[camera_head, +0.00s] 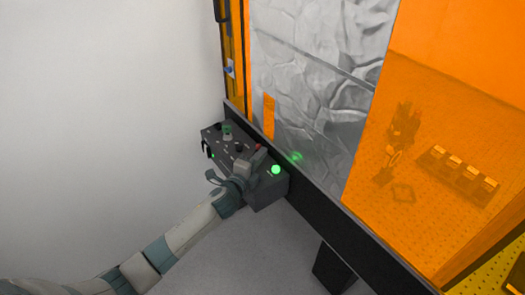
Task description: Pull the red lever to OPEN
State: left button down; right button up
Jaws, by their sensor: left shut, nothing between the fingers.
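The red lever (258,147) shows as a small red tip on the dark control box (228,147). Most of it is hidden behind my left gripper. My left gripper (254,160) reaches in from the lower left and is at the box, right beside the lever. Its fingers are shut with nothing between them. I cannot tell whether they touch the lever. The OPEN marking is too small to read. My right gripper is not in view.
A lit green button (275,170) sits on the box's near end, close to my gripper. Behind the box stands an enclosure with a dark frame (330,205) and orange panels (440,130). A white wall (100,100) is at left; grey floor lies below.

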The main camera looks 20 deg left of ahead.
pick_arm(q)
jog(key=shift+w+d, duration=0.1)
jog(key=shift+w, duration=0.7)
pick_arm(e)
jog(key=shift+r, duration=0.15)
